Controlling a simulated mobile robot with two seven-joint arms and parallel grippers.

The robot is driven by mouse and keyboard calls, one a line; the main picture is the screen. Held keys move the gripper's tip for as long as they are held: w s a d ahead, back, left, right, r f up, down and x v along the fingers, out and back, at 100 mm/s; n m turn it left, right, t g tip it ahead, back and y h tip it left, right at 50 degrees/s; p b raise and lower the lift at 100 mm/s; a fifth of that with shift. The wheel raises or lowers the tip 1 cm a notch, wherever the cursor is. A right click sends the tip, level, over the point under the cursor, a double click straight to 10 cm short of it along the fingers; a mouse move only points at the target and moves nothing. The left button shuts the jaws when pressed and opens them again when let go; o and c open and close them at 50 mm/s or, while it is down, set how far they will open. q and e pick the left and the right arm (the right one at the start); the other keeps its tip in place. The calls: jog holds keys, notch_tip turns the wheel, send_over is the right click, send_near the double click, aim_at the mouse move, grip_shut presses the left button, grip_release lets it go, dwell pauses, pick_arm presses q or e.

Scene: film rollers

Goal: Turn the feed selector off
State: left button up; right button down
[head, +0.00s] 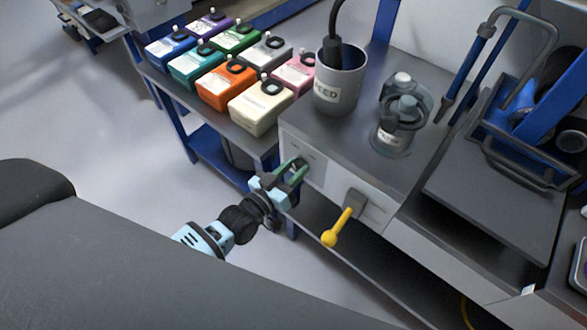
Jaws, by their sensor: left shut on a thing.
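My left gripper (293,172) is at the left end of the front panel (325,180) of a grey box-shaped unit. It is shut on a small dark knob, taken to be the feed selector (303,164), and its green-tipped fingers hide most of it. Small markings show on the panel above the fingers, too small to read. I cannot tell which way the knob points. My right gripper is not in view.
A yellow-handled lever (339,228) sticks out of the same panel to the right. A grey cup marked FEED (340,85) and a clear jar (393,135) stand on top. Several coloured containers (227,85) stand to the left. A blue-framed press (500,125) is at right.

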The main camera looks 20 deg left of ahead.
pick_arm(q)
jog(key=shift+n, duration=0.3)
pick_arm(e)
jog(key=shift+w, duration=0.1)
pick_arm(q)
jog(key=o, duration=1)
jog(key=shift+c, duration=0.2)
jog(key=v, duration=0.8)
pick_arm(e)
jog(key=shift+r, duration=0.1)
pick_arm(q)
jog(key=s+a+f+m+g+y+p, duration=0.1)
jog(key=s+g+y+p, duration=0.3)
jog(key=s, duration=2.4)
jog(key=g+p, duration=0.4)
jog(key=p, duration=0.1)
jog(key=shift+a+m+p, duration=0.3)
jog(key=shift+a, duration=0.05)
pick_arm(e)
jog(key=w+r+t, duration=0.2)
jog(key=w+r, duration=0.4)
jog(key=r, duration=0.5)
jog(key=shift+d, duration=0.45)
